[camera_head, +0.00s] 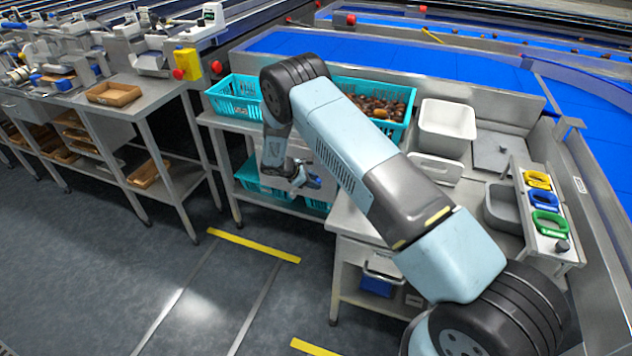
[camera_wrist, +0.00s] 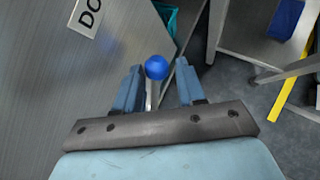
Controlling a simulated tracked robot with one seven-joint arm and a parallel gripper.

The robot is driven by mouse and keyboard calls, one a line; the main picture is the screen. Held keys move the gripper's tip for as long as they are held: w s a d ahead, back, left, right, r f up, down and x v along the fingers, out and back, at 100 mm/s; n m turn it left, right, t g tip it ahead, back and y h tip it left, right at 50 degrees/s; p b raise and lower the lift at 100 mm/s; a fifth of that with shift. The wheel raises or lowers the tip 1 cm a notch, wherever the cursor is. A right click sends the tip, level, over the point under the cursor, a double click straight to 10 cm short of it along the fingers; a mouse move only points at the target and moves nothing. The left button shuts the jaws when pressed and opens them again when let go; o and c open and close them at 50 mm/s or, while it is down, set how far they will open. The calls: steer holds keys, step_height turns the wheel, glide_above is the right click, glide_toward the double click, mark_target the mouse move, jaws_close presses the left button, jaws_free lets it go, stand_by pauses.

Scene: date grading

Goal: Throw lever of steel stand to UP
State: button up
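In the wrist view a lever with a round blue knob (camera_wrist: 157,67) on a pale metal shaft (camera_wrist: 151,95) shows between the two blue fingers of my gripper (camera_wrist: 158,72). The fingers are apart, with a visible gap on each side of the knob. The grey steel stand face (camera_wrist: 60,80) fills the left of the wrist view. A white label (camera_wrist: 87,14) on it reads "DO", the rest cut off. In the head view my gripper (camera_head: 312,181) is low beside the steel stand; the lever cannot be made out clearly there.
Turquoise crates (camera_head: 236,93) stand on the stand's top, one holding dates (camera_head: 385,105). A white bin (camera_head: 447,122) and coloured rings (camera_head: 543,202) are to the right. A steel table (camera_head: 110,95) stands at left. The floor (camera_head: 200,270) in front is open, with yellow marks.

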steer(key=shift+f, duration=0.1)
jaws_close()
steer(key=shift+s, duration=0.1)
